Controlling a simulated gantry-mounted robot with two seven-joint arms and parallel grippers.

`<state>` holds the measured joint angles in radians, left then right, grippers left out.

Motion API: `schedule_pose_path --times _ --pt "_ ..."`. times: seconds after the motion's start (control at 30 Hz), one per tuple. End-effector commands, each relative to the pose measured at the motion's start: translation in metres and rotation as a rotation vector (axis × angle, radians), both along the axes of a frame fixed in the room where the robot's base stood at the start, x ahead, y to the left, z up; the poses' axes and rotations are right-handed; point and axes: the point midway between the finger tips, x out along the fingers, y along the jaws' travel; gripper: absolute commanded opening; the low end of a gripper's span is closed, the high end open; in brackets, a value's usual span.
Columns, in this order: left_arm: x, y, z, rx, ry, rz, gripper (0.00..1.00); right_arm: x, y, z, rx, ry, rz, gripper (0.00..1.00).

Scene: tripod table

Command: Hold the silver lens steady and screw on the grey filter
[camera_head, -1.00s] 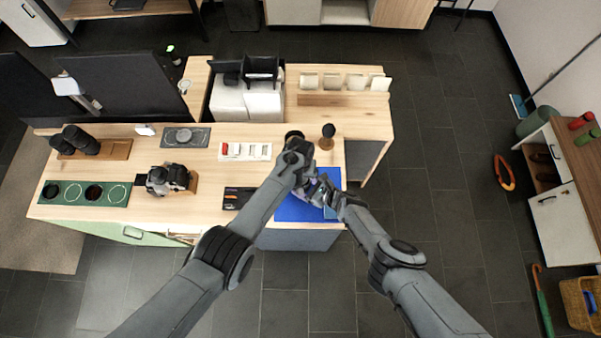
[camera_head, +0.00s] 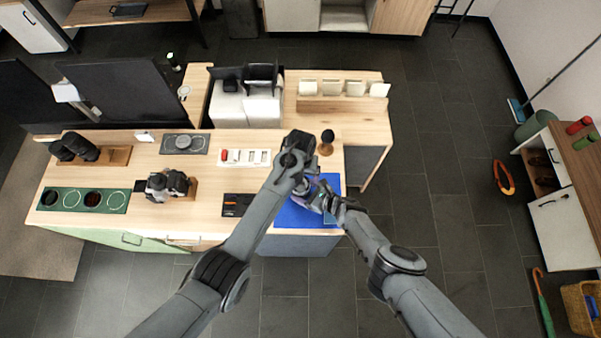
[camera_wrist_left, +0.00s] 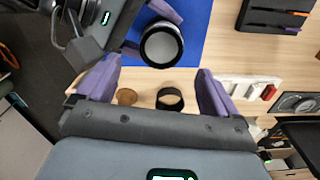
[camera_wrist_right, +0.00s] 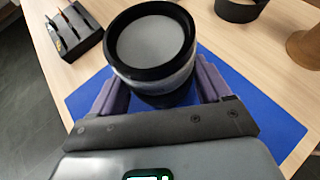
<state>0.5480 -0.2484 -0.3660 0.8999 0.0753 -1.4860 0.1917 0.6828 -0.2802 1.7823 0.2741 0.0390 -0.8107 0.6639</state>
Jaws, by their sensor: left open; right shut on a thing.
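My right gripper (camera_wrist_right: 160,92) is shut around the silver lens (camera_wrist_right: 166,82) above the blue mat. The lens is black with a silver band, and its front faces my right wrist camera. A black ring around a flat grey face (camera_wrist_right: 150,42) covers that front; this looks like the grey filter, but I cannot tell whether it is threaded on. The lens front also shows in the left wrist view (camera_wrist_left: 160,45), ahead of my left gripper (camera_wrist_left: 158,72). My left gripper is open, its fingers apart with nothing between them. In the head view, the hands hide most of the lens.
The blue mat (camera_head: 285,215) lies at the table's right front corner. A black ring-shaped item (camera_wrist_left: 170,99) and a wooden stand (camera_head: 326,142) are behind it. A black organizer (camera_head: 237,205), white tray (camera_head: 245,163) and camera (camera_head: 167,185) are to the left.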

Motion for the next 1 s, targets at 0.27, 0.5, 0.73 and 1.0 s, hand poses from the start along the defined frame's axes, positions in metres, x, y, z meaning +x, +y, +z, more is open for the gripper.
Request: schedule_pose_path --times 0.27,0.5,0.73,1.0 --pt "-0.002 -0.002 0.0 0.0 0.004 -0.004 1.0 0.0 0.002 0.0 0.002 0.001 0.001 0.6" --pt "-0.002 -0.001 -0.001 0.001 0.004 -0.002 0.94 0.0 0.002 0.0 0.002 0.0 0.002 0.6" --pt "0.0 -0.001 0.004 0.0 0.005 0.008 0.89 0.0 0.002 0.001 0.002 0.0 0.002 0.6" --pt "0.003 -0.001 0.02 0.006 0.011 0.039 0.89 0.0 0.001 0.001 0.003 -0.001 0.002 0.6"
